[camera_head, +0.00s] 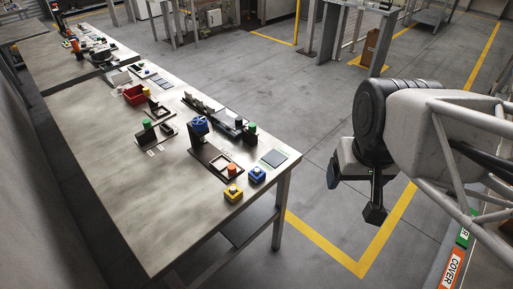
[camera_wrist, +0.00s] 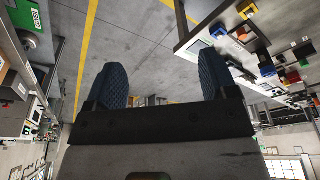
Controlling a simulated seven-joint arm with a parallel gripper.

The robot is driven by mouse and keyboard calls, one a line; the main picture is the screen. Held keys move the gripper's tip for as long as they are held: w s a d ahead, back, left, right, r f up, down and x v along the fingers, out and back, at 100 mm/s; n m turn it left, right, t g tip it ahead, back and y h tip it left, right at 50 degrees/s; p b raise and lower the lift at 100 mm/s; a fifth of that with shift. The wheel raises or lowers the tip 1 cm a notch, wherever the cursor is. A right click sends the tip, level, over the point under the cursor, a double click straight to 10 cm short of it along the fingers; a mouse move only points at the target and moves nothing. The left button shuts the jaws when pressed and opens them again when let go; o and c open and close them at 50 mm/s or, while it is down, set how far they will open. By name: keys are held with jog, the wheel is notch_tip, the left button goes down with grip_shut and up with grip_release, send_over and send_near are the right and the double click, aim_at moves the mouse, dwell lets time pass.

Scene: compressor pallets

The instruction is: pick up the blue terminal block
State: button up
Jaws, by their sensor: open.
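A small blue block (camera_head: 257,174) with a dark round top sits near the right front corner of the workbench; it looks like the blue terminal block. A similar yellow block (camera_head: 233,193) stands just to its left and nearer. A blue round part (camera_head: 199,124) stands farther back on a dark fixture. My gripper (camera_head: 354,196) is off the bench's right side, over the floor, well apart from the blue block. Its fingers point down. In the wrist view my gripper (camera_wrist: 164,84) shows two blue padded fingers wide apart with nothing between them.
The workbench (camera_head: 130,215) has a clear left and front surface. Open floor with yellow lines (camera_head: 325,248) lies between bench and arm.

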aim_at(261, 175)
jog(key=w+a+f+n+t+y, duration=0.1)
jog(key=w+f+n+t, duration=0.15)
jog(key=w+f, duration=0.65)
jog(key=w+f+n+t, duration=0.2)
jog(key=w+f+t, duration=0.3)
jog(key=w, duration=0.8)
jog(key=a+f+n+y, duration=0.1)
jog(key=a+f+y, duration=0.2)
jog(key=f, duration=0.2)
jog(key=a+f+n+t+y, duration=0.1)
jog(key=a+f+n+y, duration=0.1)
jog(key=a+f+y, duration=0.2)
jog(key=a+f+n+y, duration=0.1)
jog(key=a+f+y, duration=0.2)
jog(key=f, duration=0.4)
jog(key=shift+w+a+n+y, duration=0.3)
jog(key=shift+w+a+n, duration=0.05)
jog(key=shift+a, duration=0.3)
jog(key=shift+a, duration=0.1)
jog(key=shift+x, duration=1.2)
